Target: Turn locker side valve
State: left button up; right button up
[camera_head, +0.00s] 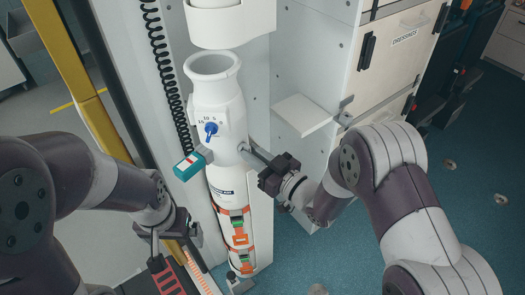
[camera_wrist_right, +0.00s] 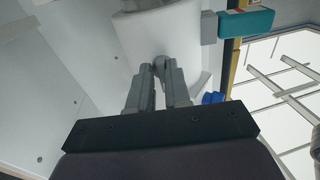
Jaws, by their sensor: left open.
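A white oxygen cylinder (camera_head: 228,170) stands upright in the locker, with a blue dial knob (camera_head: 211,128) on its front. The small grey side valve (camera_head: 243,147) is on the cylinder's right side, mostly hidden by my right gripper (camera_head: 250,152). In the right wrist view, my right gripper (camera_wrist_right: 159,75) has its fingers close together around the grey side valve (camera_wrist_right: 159,62), apparently touching it on both sides. The blue knob shows there at the right (camera_wrist_right: 212,98). My left gripper (camera_head: 168,240) is open and empty at lower left, apart from the cylinder.
A small white shelf (camera_head: 301,114) and a drawer cabinet labelled dressings (camera_head: 405,38) stand to the right. A yellow post (camera_head: 95,110) and a black coiled cord (camera_head: 160,55) are at left. Orange straps (camera_head: 238,236) hold the cylinder low down.

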jog(key=shift+o, duration=0.2)
jog(key=shift+w+d+r, duration=0.1)
jog(key=shift+w+r, duration=0.2)
jog(key=shift+r, duration=0.2)
jog(key=shift+s, duration=0.1)
jog(key=shift+f, duration=0.1)
jog(key=v, duration=1.3)
jog(key=shift+f, duration=0.3)
jog(key=shift+f, duration=0.1)
